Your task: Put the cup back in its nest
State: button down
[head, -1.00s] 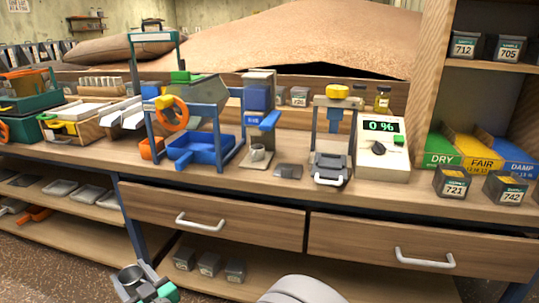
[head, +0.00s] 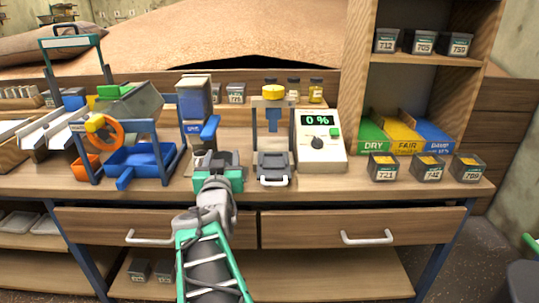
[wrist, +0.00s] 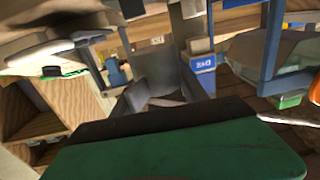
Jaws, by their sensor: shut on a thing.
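In the wrist view the grey metal cup (wrist: 155,68) stands between the two fingers of my gripper (wrist: 157,98), which is shut on it. The cup cannot be made out clearly there, as my gripper and arm cover that spot. The nest cannot be picked out; the bench under and behind my gripper is hidden. Whether the cup touches anything below is unclear.
The blue tray (head: 143,160) under the hopper frame stands to the left. The moisture meter (head: 320,140) reading 0 % stands to the right, then the DRY, FAIR and DAMP bins (head: 402,137). Closed drawers (head: 150,225) lie below the bench top.

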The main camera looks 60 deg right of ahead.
jog(key=s+d+r+m+g+h+p, duration=0.1)
jog(key=s+d+r+m+g, duration=0.3)
jog(key=s, duration=0.5)
jog(key=s+d+r+m+g+h+p, duration=0.1)
jog(key=s+d+r+g, duration=0.2)
jog(key=s+r, duration=0.45)
jog(key=w+d+f, duration=0.2)
jog(key=w+f, duration=0.1)
jog(key=w+d+f+b, duration=0.1)
jog(key=w+d+f, duration=0.2)
jog(key=f, duration=0.1)
jog(key=w+d+f+b, duration=0.1)
jog(key=w+d+f, duration=0.2)
jog(key=f, duration=0.1)
jog(key=shift+w+d+f, duration=0.1)
jog(key=shift+d+f, duration=0.1)
jog(key=shift+d, duration=0.05)
jog(key=shift+w+f+b, duration=0.1)
jog(key=shift+f+b, duration=0.35)
jog(key=shift+f, duration=1.15)
jog(key=shift+f, duration=0.1)
jog(key=shift+f+b, duration=0.15)
jog(key=shift+b, duration=0.15)
jog(key=c, duration=0.6)
grip_release()
